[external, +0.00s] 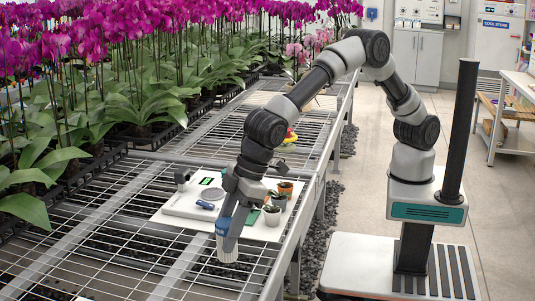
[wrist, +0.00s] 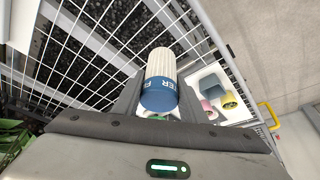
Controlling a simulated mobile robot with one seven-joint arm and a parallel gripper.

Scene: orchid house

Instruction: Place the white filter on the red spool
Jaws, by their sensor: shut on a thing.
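The white filter (wrist: 161,66), a ribbed cylinder with a blue lettered band, is between the fingers of my gripper (external: 228,236), which is shut on it. In the external view the filter (external: 227,253) hangs below the fingertips, over the wire bench in front of the white board. I cannot clearly make out the red spool. A small red and yellow object (external: 290,136) lies farther back on the bench, too small to identify. A pinkish round piece (wrist: 206,105) lies in a white tray in the wrist view; I cannot tell whether it is the spool.
The white board (external: 170,214) holds a display, a small blue item (external: 205,205) and several small pots (external: 272,214). The tray (wrist: 221,72) in the wrist view also holds a teal block (wrist: 211,84) and a yellow ring (wrist: 229,101). Orchids line the left; the front-left mesh is mostly clear.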

